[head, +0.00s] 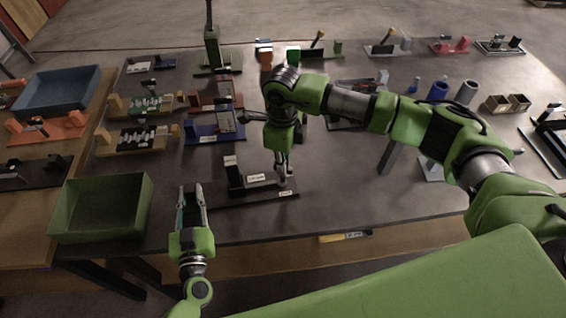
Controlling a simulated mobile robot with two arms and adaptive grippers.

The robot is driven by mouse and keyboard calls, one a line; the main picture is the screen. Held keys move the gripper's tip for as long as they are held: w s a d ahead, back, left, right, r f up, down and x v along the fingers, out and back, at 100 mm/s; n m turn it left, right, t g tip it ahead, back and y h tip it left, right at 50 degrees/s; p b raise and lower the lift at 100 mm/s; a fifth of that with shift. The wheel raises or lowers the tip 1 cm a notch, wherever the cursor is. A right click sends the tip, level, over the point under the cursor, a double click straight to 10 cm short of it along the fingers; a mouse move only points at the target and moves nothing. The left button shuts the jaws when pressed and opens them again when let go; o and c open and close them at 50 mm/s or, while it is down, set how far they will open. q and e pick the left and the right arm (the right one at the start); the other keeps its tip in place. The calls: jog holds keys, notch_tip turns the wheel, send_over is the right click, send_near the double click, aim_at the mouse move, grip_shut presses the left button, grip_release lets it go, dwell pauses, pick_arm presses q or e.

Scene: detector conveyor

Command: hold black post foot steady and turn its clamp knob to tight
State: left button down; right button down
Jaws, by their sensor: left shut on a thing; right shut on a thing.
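The black post foot (236,178) stands on a long dark base plate (250,198) near the front edge of the table, with pale labels on it. My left gripper (191,188) reaches in from the front at the left end of this base, shut on its dark end; the exact contact is hard to make out. My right gripper (283,174) points down at the right end of the same base, its fingers shut around the clamp knob. The knob is mostly hidden by the fingers, so its setting cannot be read.
A green open bin (140,215) stands close left of my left gripper. A blue fixture (202,133) and a black-and-tan fixture (138,140) lie behind. My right arm spans the table's right side. Bare tabletop (345,190) lies right of the foot.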

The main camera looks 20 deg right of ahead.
jog(key=shift+m, duration=1.1)
jog(key=c, duration=2.2)
grip_release()
notch_tip(320, 180, up, 12)
jog(key=shift+r, duration=0.1)
